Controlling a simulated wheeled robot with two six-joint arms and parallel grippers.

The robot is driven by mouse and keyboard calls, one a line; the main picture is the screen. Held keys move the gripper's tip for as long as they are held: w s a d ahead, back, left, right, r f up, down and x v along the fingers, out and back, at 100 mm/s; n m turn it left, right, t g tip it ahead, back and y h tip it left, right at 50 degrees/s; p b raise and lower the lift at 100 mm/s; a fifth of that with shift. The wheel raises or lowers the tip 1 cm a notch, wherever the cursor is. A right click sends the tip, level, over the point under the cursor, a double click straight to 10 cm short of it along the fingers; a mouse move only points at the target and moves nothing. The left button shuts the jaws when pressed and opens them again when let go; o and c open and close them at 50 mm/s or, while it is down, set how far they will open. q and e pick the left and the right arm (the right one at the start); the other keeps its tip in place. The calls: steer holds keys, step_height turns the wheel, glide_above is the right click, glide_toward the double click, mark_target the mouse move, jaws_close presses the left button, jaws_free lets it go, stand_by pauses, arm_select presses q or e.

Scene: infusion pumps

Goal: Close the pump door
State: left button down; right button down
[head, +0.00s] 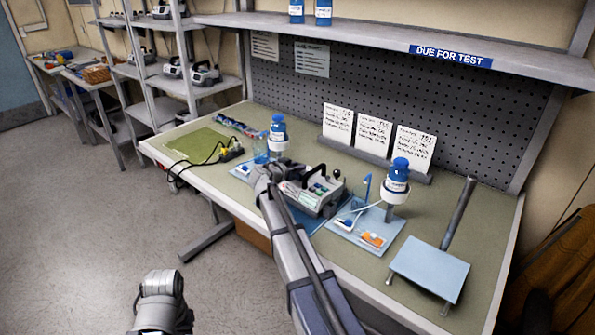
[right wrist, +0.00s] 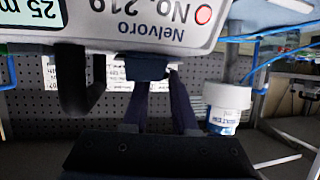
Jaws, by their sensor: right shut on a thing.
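The infusion pump (head: 308,190) is a grey box with coloured buttons, standing on a blue mat on the bench. In the right wrist view its front (right wrist: 160,18) appears upside down, labelled "Nelvoro No. 219". My right gripper (head: 266,174) is at the pump's left end. In the right wrist view, my right gripper (right wrist: 165,82) is shut on a dark blue tab (right wrist: 146,66) at the edge of the labelled face. How far the pump door stands open is hard to tell. My left arm's end (head: 161,290) is low in the head view, away from the bench; its fingers cannot be made out.
A light-blue tray (head: 350,238) holds small parts. A pale blue plate (head: 430,268) is at right, and a green mat (head: 195,147) with cable at left.

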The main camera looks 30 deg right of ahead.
stand_by(0.4)
steer(key=c, duration=0.7)
jaws_free()
steer(key=shift+s+a, duration=0.1)
steer(key=shift+a, duration=0.05)
steer(key=p+v, duration=0.2)
steer(key=v, duration=0.4)
steer(key=shift+s+a+r+p, duration=0.2)
steer(key=shift+a+r+p, duration=0.05)
steer(key=shift+p, duration=0.05)
steer(key=shift+s+a, duration=0.15)
steer(key=shift+a, duration=0.25)
